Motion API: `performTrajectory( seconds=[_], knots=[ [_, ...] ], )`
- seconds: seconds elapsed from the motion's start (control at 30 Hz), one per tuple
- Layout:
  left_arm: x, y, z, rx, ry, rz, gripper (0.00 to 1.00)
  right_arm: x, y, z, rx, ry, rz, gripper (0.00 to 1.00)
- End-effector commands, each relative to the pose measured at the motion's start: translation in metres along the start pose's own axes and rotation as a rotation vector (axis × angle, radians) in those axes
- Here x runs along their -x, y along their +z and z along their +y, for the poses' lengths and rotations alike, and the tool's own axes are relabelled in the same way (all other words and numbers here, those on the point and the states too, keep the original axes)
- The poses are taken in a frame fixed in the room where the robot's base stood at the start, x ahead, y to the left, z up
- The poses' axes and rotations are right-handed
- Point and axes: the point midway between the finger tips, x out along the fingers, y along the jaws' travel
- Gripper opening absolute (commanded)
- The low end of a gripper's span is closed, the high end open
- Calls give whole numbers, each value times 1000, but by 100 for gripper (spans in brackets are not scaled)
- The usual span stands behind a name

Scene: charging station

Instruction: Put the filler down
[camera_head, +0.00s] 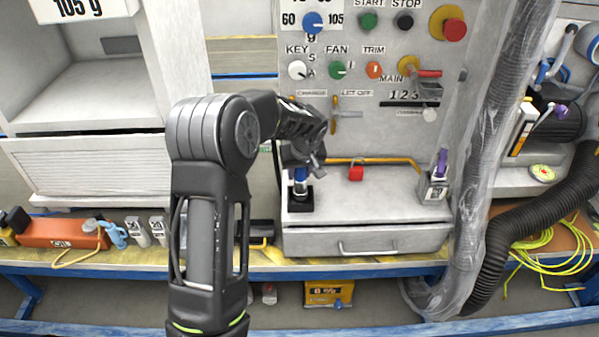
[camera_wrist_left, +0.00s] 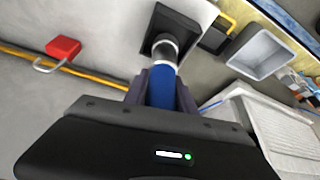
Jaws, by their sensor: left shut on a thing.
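The filler is a blue cylinder with a silver and dark end (camera_wrist_left: 160,88). In the head view a small part of its blue body (camera_head: 300,187) shows below my left gripper (camera_head: 302,168). My left gripper, also in the left wrist view (camera_wrist_left: 160,92), is shut around the blue body. The filler's far end meets a square black holder (camera_head: 300,201), which also shows in the left wrist view (camera_wrist_left: 187,25). I cannot tell how deep the end sits in the holder. My right gripper is not in view.
The holder stands on a grey ledge above a drawer (camera_head: 367,240). A small labelled box with a purple top (camera_head: 434,187) stands at the ledge's right end, beside a plastic-wrapped hose (camera_head: 490,130).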

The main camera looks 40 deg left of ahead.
Motion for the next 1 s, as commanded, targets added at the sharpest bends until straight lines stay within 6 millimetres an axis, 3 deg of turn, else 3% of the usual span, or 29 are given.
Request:
performTrajectory(
  seconds=[0.43, 0.47, 0.5, 0.7, 1.0],
  knots=[
    [-8, 3, 1, 1, 3, 3, 0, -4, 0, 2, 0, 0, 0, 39],
    [-8, 3, 0, 1, 2, 2, 34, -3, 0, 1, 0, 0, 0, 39],
    [-7, 2, 0, 1, 2, 2, 37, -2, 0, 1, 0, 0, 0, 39],
    [-7, 3, 0, 1, 2, 1, 53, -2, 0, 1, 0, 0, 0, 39],
    [-6, 2, 0, 1, 2, 1, 54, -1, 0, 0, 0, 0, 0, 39]
  ],
)
